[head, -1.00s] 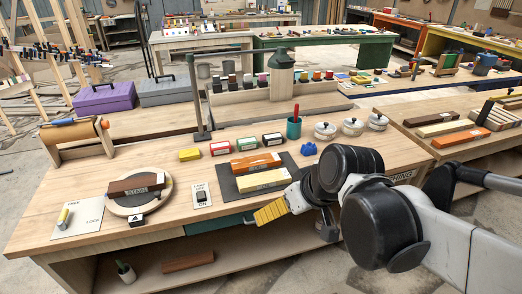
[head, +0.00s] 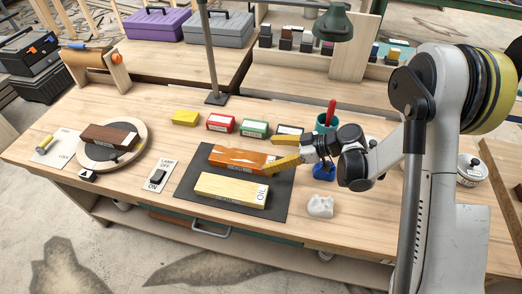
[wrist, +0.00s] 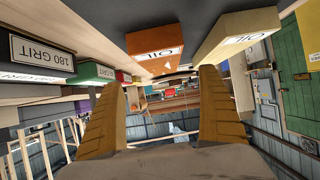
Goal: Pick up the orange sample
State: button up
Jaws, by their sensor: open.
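The orange sample (head: 238,158) is a wood-grained block lying flat on a dark mat (head: 199,161), behind a pale yellow block (head: 225,188) labelled OIL. My gripper (head: 267,154) is open, its two yellow fingers pointing left at the orange block's right end. I cannot tell whether they touch it. In the wrist view, which looks upside down, the orange block (wrist: 154,40) shows its labelled end beyond the gap between the open fingers (wrist: 162,85), left of the pale block (wrist: 237,35). Nothing is held between the fingers.
Behind the mat are a yellow block (head: 185,118) and red (head: 220,123), green (head: 254,128) and black (head: 289,130) boxes. A teal cup (head: 326,123), a blue item (head: 323,172) and a white lump (head: 320,206) stand near my gripper. A lamp post (head: 209,55) rises behind.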

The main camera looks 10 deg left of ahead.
aim_at(246, 158)
jog(key=x, duration=0.2)
jog(key=b+x, duration=0.1)
jog(key=x, duration=0.2)
jog(key=shift+s+a+f, duration=0.1)
jog(key=shift+s+a, duration=0.15)
jog(key=shift+a, duration=0.05)
jog(key=b+x, duration=0.3)
jog(key=x, duration=0.2)
jog(key=shift+w+a+f, duration=0.1)
jog(key=shift+a, duration=0.15)
jog(key=c, duration=1.5)
